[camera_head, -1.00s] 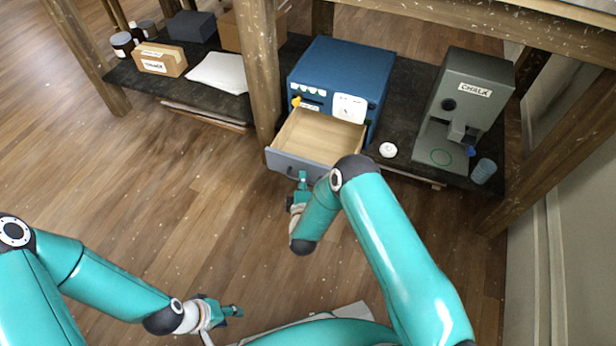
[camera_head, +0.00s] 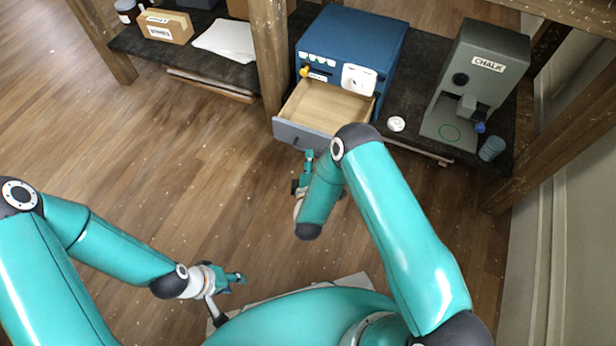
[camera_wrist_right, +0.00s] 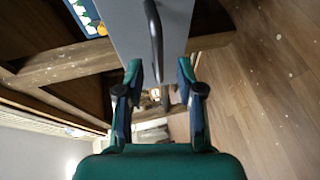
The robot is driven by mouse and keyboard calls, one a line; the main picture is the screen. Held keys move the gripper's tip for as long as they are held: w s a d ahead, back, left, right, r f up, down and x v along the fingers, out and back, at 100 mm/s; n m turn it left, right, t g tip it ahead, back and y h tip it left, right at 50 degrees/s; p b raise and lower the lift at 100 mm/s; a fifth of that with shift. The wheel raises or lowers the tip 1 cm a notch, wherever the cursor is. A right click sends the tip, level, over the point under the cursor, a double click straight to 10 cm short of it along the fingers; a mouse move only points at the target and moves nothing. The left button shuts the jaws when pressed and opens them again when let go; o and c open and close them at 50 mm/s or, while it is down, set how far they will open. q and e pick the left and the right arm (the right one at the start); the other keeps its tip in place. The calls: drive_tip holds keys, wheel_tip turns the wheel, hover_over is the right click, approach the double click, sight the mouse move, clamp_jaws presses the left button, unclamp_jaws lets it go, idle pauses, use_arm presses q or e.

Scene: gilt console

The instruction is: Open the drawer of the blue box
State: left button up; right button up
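The blue box (camera_head: 352,38) stands on the dark lower shelf in the head view. Its drawer (camera_head: 327,104) is pulled out, with an empty pale wooden inside and a grey front (camera_head: 301,137). My right gripper (camera_head: 308,157) is just in front of the drawer's handle, partly hidden by my right arm. In the right wrist view my right gripper (camera_wrist_right: 159,72) has its fingers apart, with the dark handle (camera_wrist_right: 154,40) running between and beyond the tips; I cannot tell if they touch. My left gripper (camera_head: 236,279) is low over the floor, away from the box; its finger gap is unclear.
A grey machine labelled CHALK (camera_head: 478,85) stands right of the box, with a small white disc (camera_head: 396,124) and a cup (camera_head: 491,148) near it. A wooden post (camera_head: 270,55) rises just left of the box. The floor in front is clear.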

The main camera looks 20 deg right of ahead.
drive_tip(key=v, duration=0.7)
drive_tip(key=shift+s+a, duration=0.15)
drive_tip(key=shift+s, duration=0.15)
drive_tip(key=w+d+r+m+g, duration=0.2)
drive_tip(key=d+r+m+g, duration=0.15)
drive_tip(key=d, duration=0.55)
drive_tip(key=s+a+f+m+g+y, duration=0.35)
drive_tip(key=s+a+m+g, duration=0.2)
drive_tip(key=s, duration=0.55)
drive_tip(key=s+a+f+m+g+y, duration=0.3)
drive_tip(key=s+a+m+g+y, duration=0.25)
drive_tip(key=s, duration=0.55)
wheel_tip(320, 180, up, 33)
drive_tip(key=m+p, duration=0.1)
drive_tip(key=p, duration=3.2)
drive_tip(key=shift+d, duration=0.35)
